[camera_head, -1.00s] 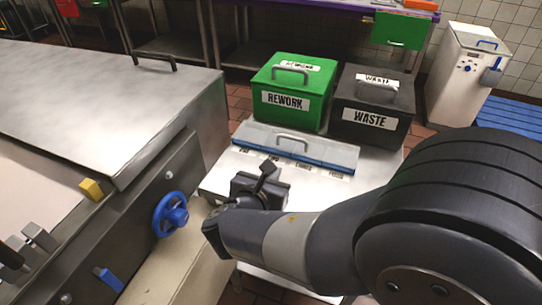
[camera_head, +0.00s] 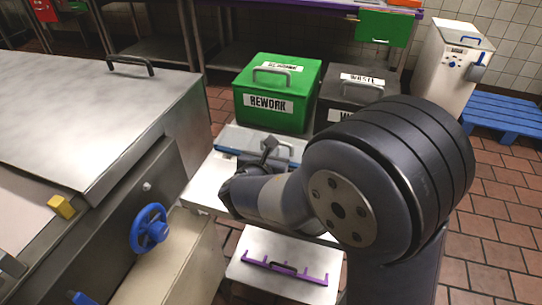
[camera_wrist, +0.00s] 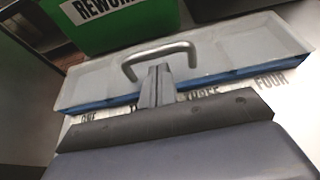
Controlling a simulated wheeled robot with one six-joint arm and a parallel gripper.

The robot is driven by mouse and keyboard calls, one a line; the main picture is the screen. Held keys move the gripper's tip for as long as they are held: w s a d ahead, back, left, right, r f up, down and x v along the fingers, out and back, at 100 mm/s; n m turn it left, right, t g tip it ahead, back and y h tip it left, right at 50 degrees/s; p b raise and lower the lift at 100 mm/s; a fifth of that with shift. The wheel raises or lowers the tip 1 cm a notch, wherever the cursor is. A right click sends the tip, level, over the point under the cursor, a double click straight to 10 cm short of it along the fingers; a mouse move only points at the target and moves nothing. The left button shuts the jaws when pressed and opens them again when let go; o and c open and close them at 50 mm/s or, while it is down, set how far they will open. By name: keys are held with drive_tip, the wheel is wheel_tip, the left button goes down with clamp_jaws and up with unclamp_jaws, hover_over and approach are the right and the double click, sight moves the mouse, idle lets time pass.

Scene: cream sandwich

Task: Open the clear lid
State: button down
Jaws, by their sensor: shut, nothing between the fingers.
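The clear lid (camera_head: 232,138) lies over the blue-edged tray (camera_head: 226,152) on the pale table. It looks greyish and closed. In the wrist view the lid (camera_wrist: 225,55) fills the upper middle, with its grey metal handle (camera_wrist: 178,47) standing up from it. My gripper (camera_wrist: 158,72) is shut and empty, its fingertips overlapping the near side of the handle in the picture. I cannot tell if they touch it. In the head view my gripper (camera_head: 269,150) is over the lid, and my arm hides the lid's right part.
A green REWORK bin (camera_head: 277,92) and a black WASTE bin (camera_head: 350,92) stand right behind the tray. A steel machine with a blue handwheel (camera_head: 149,228) stands at left. A lower white surface with a purple handle (camera_head: 284,268) is in front. Open tiled floor lies at right.

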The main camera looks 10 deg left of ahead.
drive_tip(key=shift+r+p, duration=0.2)
drive_tip(key=shift+p, duration=0.15)
drive_tip(key=shift+r+p, duration=0.2)
drive_tip(key=shift+p, duration=0.45)
